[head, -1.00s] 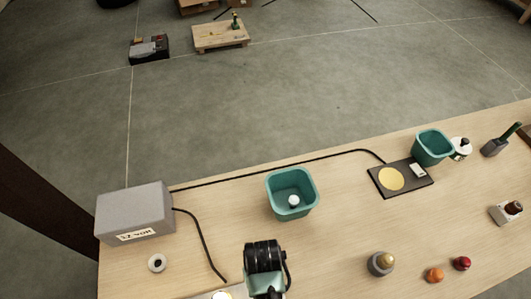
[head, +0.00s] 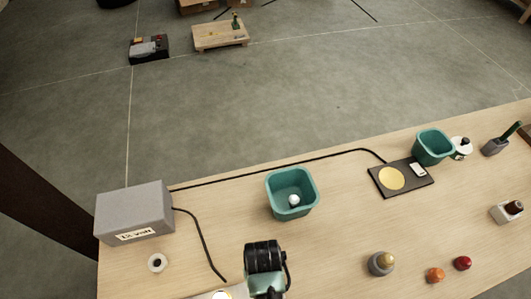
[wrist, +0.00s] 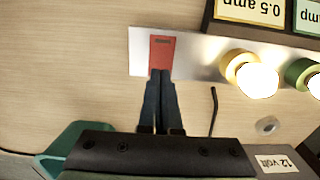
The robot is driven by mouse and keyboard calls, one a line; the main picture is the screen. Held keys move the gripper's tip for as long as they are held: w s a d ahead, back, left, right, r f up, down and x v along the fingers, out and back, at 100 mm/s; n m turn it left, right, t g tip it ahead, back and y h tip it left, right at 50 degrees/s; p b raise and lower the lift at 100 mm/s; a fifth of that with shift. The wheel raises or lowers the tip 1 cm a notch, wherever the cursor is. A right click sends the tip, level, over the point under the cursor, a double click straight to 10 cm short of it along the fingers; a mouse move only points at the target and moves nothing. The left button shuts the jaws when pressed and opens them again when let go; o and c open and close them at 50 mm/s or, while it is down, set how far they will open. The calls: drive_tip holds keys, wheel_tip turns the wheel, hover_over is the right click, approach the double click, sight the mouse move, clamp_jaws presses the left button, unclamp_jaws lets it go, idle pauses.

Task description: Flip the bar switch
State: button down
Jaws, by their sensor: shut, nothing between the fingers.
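The bar switch shows in the wrist view as a red rectangular piece (wrist: 162,50) on a pale metal plate (wrist: 139,52). My gripper (wrist: 160,74) is shut and empty. Its dark fingertips are together at the lower end of the red piece and overlap it in the picture. I cannot tell whether they touch it. In the head view the fingertips are hidden behind my wrist, and the red piece is out of view.
Two glowing bulbs, one yellow-based (wrist: 250,75) and one green-based (wrist: 305,76), stand right of the switch. A dark panel (wrist: 209,16) has amp labels. A grey 12 volt box (head: 135,210), black cable (head: 203,245) and teal bin (head: 279,207) are on the table.

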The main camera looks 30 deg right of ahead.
drive_tip(key=shift+f+b, duration=0.45)
drive_tip(key=shift+f, duration=0.25)
idle(0.3)
wheel_tip(320, 180, up, 7)
drive_tip(key=p, duration=0.8)
drive_tip(key=shift+r, duration=0.1)
idle(0.4)
